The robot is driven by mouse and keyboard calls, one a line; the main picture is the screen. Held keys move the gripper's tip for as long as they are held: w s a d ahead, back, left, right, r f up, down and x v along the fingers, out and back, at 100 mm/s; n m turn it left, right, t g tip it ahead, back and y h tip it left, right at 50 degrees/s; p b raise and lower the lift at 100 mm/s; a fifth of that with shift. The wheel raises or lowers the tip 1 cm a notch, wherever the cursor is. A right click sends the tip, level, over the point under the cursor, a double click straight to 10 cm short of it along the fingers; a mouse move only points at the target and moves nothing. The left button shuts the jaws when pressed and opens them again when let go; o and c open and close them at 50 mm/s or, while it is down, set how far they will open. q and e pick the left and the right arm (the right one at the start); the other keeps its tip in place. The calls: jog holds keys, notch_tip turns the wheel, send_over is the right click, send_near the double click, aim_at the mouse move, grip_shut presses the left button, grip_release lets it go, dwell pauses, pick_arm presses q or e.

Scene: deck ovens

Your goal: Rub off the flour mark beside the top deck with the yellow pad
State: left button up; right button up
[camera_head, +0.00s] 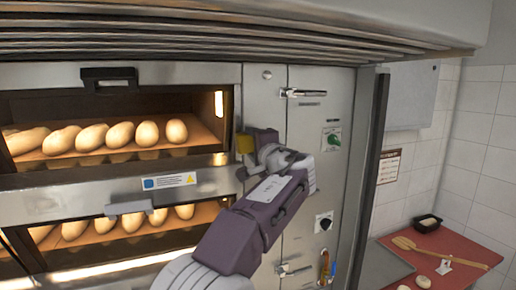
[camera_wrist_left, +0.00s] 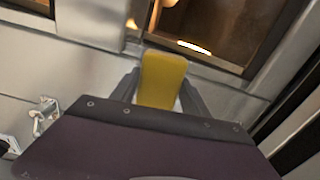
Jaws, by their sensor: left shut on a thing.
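My left gripper (camera_head: 256,150) is shut on the yellow pad (camera_head: 245,144) and holds it up at the steel front beside the top deck (camera_head: 110,130). The pad also shows in the left wrist view (camera_wrist_left: 163,80), between the two dark fingers of the left gripper (camera_wrist_left: 162,98). It faces the steel panel by the oven opening; I cannot tell whether it touches. I make out no flour mark; the arm and pad may hide it. My right gripper is not in view.
The lower deck (camera_head: 110,228) also holds loaves, with a handle (camera_head: 130,207) sticking out. A green knob (camera_head: 333,139), a black knob (camera_head: 323,222) and latches (camera_head: 303,93) project from the steel panel. At right, a red board (camera_head: 450,245) carries a wooden utensil (camera_head: 435,252).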

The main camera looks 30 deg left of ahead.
pick_arm(q)
jog(key=b+v, duration=0.2)
jog(key=v, duration=0.4)
jog(key=shift+b, duration=0.3)
jog(key=shift+w+d, duration=0.1)
jog(key=b+v, duration=0.1)
jog(key=v, duration=0.2)
dwell(0.5)
